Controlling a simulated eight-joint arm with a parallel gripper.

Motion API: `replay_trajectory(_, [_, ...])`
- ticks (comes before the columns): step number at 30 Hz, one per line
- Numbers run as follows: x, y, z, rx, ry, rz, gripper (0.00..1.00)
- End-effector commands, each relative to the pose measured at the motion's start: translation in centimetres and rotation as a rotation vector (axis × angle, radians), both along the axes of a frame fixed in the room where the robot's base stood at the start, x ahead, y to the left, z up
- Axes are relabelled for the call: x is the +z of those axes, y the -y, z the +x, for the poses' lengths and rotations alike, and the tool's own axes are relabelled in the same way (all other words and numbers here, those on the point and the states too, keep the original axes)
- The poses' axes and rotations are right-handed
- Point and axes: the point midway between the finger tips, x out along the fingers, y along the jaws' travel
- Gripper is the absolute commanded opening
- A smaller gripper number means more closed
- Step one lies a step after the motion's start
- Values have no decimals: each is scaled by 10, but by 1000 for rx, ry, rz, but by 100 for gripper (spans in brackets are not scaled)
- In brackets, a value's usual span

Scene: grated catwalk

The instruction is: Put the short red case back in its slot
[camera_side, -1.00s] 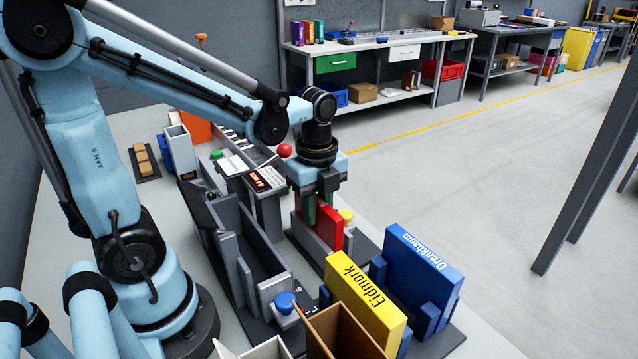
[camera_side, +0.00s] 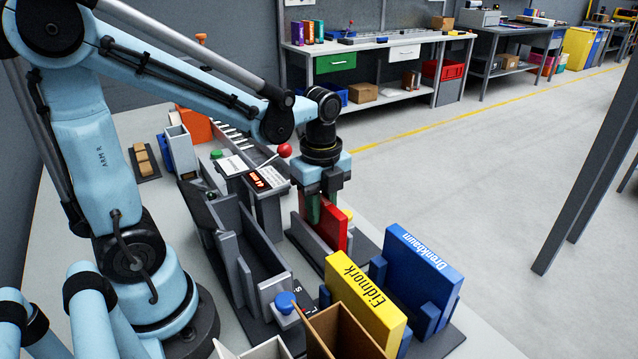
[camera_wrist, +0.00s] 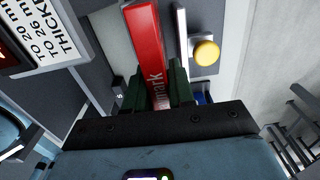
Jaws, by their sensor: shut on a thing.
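A grey trough (camera_side: 262,262) lies to the left. A yellow knob (camera_wrist: 206,53) is close right of the red case in the wrist view. A red-balled lever (camera_side: 285,150) stands behind.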

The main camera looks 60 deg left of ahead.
Motion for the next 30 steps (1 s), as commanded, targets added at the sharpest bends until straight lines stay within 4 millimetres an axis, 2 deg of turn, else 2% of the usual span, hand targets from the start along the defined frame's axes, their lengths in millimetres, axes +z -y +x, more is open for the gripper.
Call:
replay_trajectory(12, [-3, 0, 0, 0, 0, 0, 0])
replay_trajectory(13, [-3, 0, 0, 0, 0, 0, 26])
replay_trajectory(18, [-3, 0, 0, 0, 0, 0, 52])
replay_trajectory(30, [1, 0, 0, 0, 0, 0, 53])
